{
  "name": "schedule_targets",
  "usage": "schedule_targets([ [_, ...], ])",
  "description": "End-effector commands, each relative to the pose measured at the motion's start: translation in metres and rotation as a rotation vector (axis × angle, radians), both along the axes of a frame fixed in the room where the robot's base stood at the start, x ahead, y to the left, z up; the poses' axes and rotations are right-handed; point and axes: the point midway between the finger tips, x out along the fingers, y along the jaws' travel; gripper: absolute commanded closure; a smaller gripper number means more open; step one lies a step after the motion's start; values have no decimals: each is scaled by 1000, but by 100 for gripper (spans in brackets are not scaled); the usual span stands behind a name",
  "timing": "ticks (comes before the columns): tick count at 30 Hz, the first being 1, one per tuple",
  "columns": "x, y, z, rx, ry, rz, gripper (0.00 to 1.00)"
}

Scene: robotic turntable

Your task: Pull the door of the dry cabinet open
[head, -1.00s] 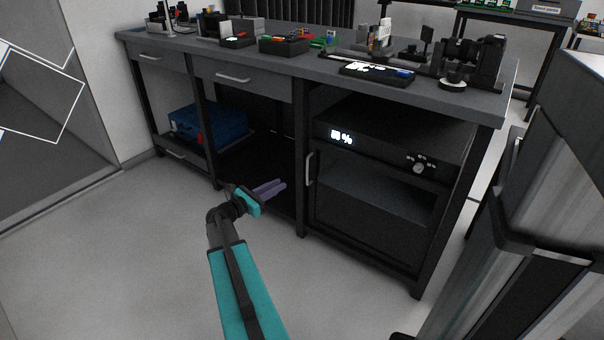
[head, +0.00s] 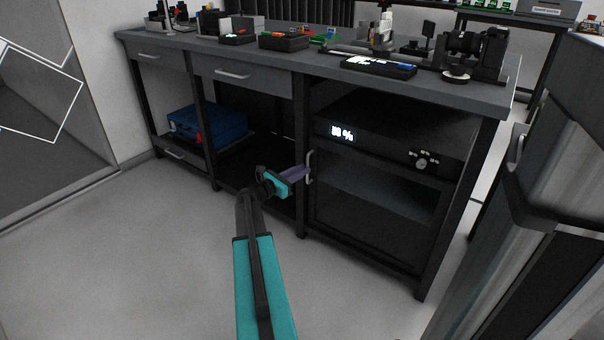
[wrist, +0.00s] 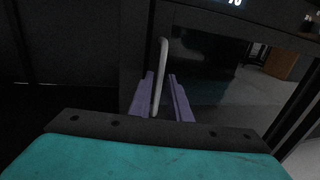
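The dry cabinet (head: 392,132) is a black box under the right part of the workbench, with a lit percent display. Its dark glass door (head: 375,215) looks shut. The door's pale vertical handle (head: 310,168) is on the door's left edge. My gripper (head: 306,173) is at the handle in the head view. In the wrist view, the handle (wrist: 160,75) stands between the two purple fingers of my gripper (wrist: 162,92). The fingers are apart, with a visible gap on the right side of the handle; the left finger is close to the handle.
The workbench (head: 270,57) carries small parts trays and a microscope-like device (head: 472,55). A blue case (head: 208,123) sits on the left shelf. A grey cabinet (head: 545,170) stands at the right. The floor (head: 130,260) in front is clear.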

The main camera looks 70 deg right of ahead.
Motion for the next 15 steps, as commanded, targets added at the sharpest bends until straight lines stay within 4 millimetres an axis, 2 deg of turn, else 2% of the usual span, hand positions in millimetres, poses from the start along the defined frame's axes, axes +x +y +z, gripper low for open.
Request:
schedule_targets([
  [4, -4, -8, 0, 0, -1, 0, 83],
  [13, -4, -8, 1, 0, 0, 1, 83],
  [14, -4, -8, 1, 0, 0, 1, 85],
  [15, -4, -8, 0, 0, 0, 1, 92],
])
